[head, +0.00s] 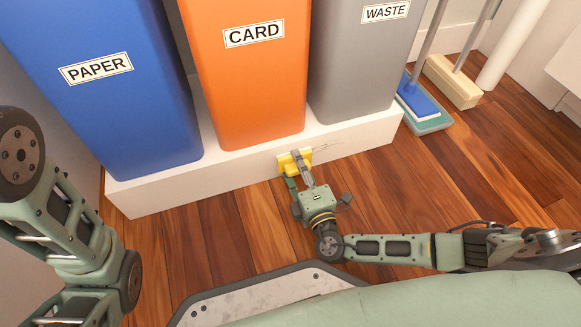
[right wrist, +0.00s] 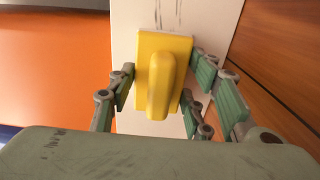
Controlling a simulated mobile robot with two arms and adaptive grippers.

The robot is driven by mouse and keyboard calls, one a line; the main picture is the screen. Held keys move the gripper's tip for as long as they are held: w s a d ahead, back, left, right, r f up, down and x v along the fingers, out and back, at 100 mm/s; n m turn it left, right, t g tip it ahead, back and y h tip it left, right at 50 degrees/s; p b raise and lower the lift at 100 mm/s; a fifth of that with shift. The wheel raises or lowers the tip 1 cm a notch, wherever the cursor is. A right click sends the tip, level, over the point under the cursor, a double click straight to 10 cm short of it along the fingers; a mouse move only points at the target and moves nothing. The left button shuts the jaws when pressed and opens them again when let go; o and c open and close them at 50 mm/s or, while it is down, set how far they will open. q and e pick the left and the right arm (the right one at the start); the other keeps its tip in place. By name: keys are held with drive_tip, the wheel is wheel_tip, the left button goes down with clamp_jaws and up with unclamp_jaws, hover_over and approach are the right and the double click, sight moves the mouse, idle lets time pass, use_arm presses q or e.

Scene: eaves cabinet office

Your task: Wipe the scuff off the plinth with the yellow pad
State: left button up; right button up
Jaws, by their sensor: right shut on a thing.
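The white plinth (head: 150,195) runs under the bins. The scuff (head: 327,146) shows as faint grey streaks on its front face, just right of the pad. In the right wrist view, grey marks (right wrist: 178,16) show beyond the pad's far edge. The yellow pad (head: 286,161) is at the plinth's front face; I cannot tell whether it touches. My right gripper (head: 297,162) is shut on the pad. The right wrist view shows its raised handle (right wrist: 161,88) between the fingers. The pad hides the plinth behind it. My left arm shows at left, but its gripper is out of view.
A blue PAPER bin (head: 105,110), an orange CARD bin (head: 250,90) and a grey WASTE bin (head: 360,70) stand on the plinth. Wood floor (head: 450,180) before the plinth is clear.

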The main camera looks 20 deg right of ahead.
sight(308, 159)
drive_tip(key=shift+w+d+r, duration=0.1)
drive_tip(key=shift+w+d, duration=0.05)
drive_tip(key=shift+d, duration=1.8)
drive_tip(key=shift+w+d, duration=0.15)
drive_tip(key=shift+d, duration=1.8)
drive_tip(key=shift+w+d, duration=0.15)
drive_tip(key=shift+d, duration=4.65)
drive_tip(key=shift+s+a, duration=0.2)
drive_tip(key=shift+a, duration=6.75)
drive_tip(key=shift+s+a, duration=0.15)
drive_tip(key=shift+a, duration=1.4)
drive_tip(key=shift+s+a, duration=0.15)
drive_tip(key=shift+a, duration=1.4)
